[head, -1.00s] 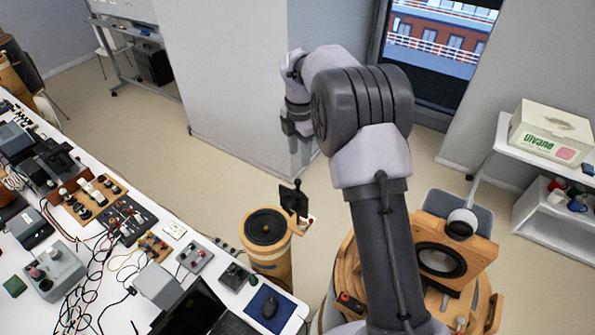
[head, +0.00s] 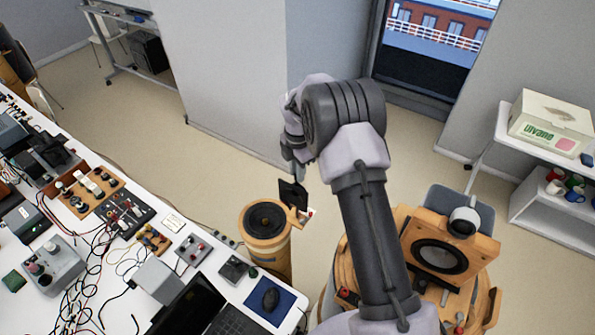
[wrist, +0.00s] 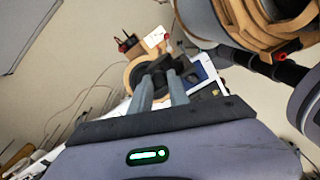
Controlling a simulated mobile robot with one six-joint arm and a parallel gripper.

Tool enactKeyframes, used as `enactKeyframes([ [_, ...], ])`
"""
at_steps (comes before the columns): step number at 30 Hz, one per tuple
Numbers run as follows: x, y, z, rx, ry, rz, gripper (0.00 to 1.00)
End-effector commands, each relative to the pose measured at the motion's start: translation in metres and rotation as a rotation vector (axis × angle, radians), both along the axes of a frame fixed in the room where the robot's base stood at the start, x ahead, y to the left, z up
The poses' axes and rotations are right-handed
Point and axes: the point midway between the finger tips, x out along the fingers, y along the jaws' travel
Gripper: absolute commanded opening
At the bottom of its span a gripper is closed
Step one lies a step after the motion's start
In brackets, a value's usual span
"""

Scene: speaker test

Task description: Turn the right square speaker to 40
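A square wooden speaker (head: 471,240) with a round black cone stands at the right of the head view, beside my arm. Nearer the middle, a round wooden stand (head: 266,256) has a dark round speaker face on top. A thin black square plate (head: 292,194) stands tilted at its right edge. My gripper (head: 296,177) points down just above this plate, well left of the square speaker. In the wrist view, the two fingers of my gripper (wrist: 160,77) are apart, with the round stand's top beyond them. I cannot tell whether they touch anything, and no dial reading is legible.
A white table (head: 100,250) crowded with devices and cables fills the left side, with a laptop (head: 200,308) near its front. A white shelf (head: 512,150) with a box stands at the right. Open floor (head: 190,170) lies behind the round stand.

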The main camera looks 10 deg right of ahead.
Motion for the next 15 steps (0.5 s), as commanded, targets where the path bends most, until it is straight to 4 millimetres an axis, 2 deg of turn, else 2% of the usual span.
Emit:
enactKeyframes([
  [15, -0.0015, -0.0007, -0.0025, -0.001, 0.005, -0.057, 0.0],
])
